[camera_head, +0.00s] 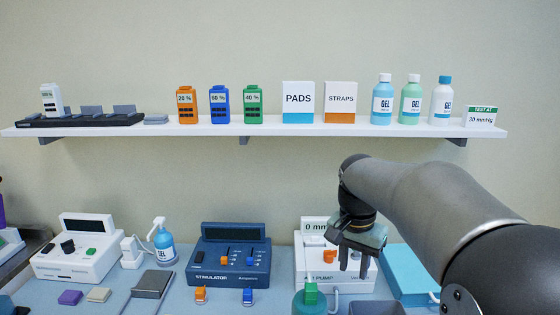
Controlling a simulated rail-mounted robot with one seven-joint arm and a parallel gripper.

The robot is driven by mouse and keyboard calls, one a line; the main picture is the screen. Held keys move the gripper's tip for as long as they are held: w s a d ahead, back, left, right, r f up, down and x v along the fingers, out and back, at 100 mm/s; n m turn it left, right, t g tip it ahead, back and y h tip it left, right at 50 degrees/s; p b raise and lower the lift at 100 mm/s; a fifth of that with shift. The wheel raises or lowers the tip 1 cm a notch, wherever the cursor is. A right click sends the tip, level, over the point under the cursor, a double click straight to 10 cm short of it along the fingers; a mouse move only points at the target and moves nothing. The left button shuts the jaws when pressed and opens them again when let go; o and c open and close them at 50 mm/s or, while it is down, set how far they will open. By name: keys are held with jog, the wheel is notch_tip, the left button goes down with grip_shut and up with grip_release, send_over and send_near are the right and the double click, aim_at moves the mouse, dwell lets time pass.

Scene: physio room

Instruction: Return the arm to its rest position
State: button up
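My arm (420,200) reaches in from the right edge and bends down at its wrist. My gripper (354,266) points down in front of the white pump unit (312,262) and hides part of its front. Its two fingers are apart, and I see nothing held between them. A teal container with a green top (311,294) stands just below and left of the fingertips in the picture.
The wall shelf (215,129) carries coloured battery packs, boxes, gel bottles and a black charger rack (80,120). On the bench are a blue stimulator (230,255), a white console (78,247), a pump bottle (164,245) and a light-blue pad (412,270).

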jog(key=s+f+n, duration=0.4)
jog(key=s+f, duration=0.1)
jog(key=s, duration=0.6)
jog(key=s+a+f+n, duration=0.1)
jog(key=s+f+n, duration=0.2)
jog(key=s, duration=0.8)
notch_tip(320, 180, down, 3)
jog(key=shift+r+n+y, duration=0.2)
jog(key=shift+n+y, duration=0.2)
